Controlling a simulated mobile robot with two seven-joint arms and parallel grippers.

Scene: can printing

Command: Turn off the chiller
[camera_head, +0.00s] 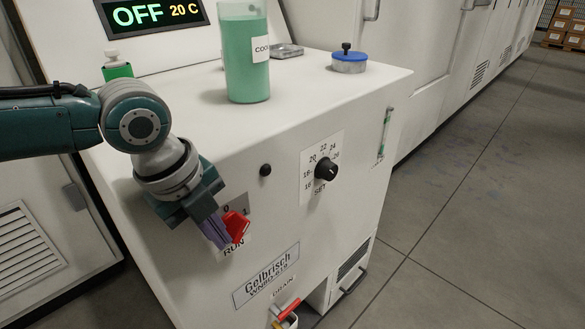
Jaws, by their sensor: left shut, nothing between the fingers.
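The chiller is a white cabinet (285,120) with a display (150,14) reading "OFF 20 C" in the head view. On its front face is a red rotary switch (236,226) on a plate marked 0 and 1, with "RUN" below it. My left gripper (220,236) comes in from the left and is shut and empty, its fingertips right beside the switch's left side. I cannot tell whether they touch it. The gripper hides part of the switch plate. My right gripper is not in view.
A black set-point knob (326,169) and a small black button (265,170) are on the front face. A bottle of green coolant (246,60) and a blue-lidded container (349,62) stand on top. A red-handled drain valve (287,309) is below. The floor at right is clear.

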